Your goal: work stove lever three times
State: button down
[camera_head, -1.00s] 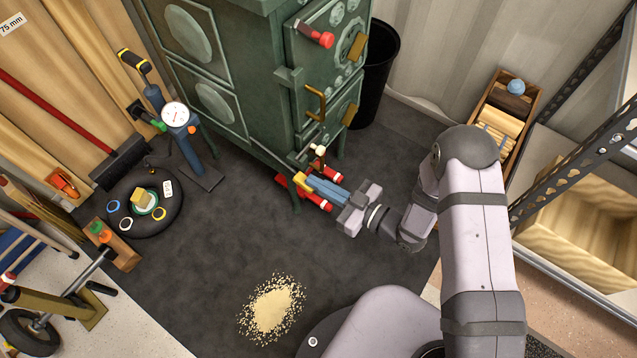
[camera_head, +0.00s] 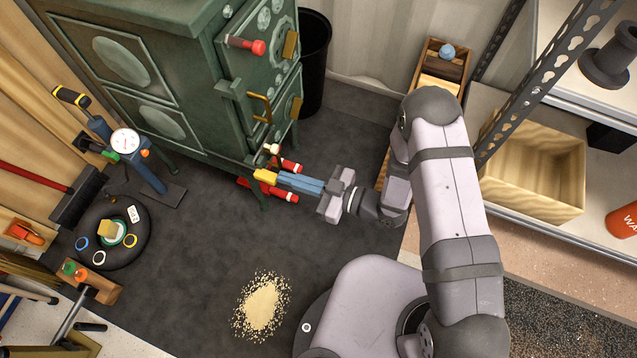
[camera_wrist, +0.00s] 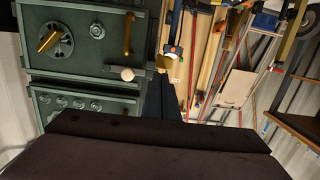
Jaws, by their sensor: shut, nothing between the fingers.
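The green stove (camera_head: 190,75) stands at the upper left in the head view and also fills the upper left of the wrist view (camera_wrist: 95,60). A small lever with a cream round knob (camera_head: 271,150) sticks out low on its front. The knob also shows in the wrist view (camera_wrist: 127,74). My gripper (camera_head: 264,175) has blue fingers with yellow tips. It is shut and empty, reaching left just below the knob in the head view. I cannot tell whether the tips touch the lever.
The stove front also carries a brass handle (camera_head: 260,108) and a red-ended handle (camera_head: 257,47). Red cylinders (camera_head: 285,195) lie on the floor by my fingers. A black bin (camera_head: 314,65) stands behind the stove. Pellets (camera_head: 262,305) are spilled on the open dark floor.

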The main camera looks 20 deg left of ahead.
jog(key=d, duration=0.7)
jog(key=shift+d+p, duration=0.25)
jog(key=shift+p, duration=0.2)
dwell(0.4)
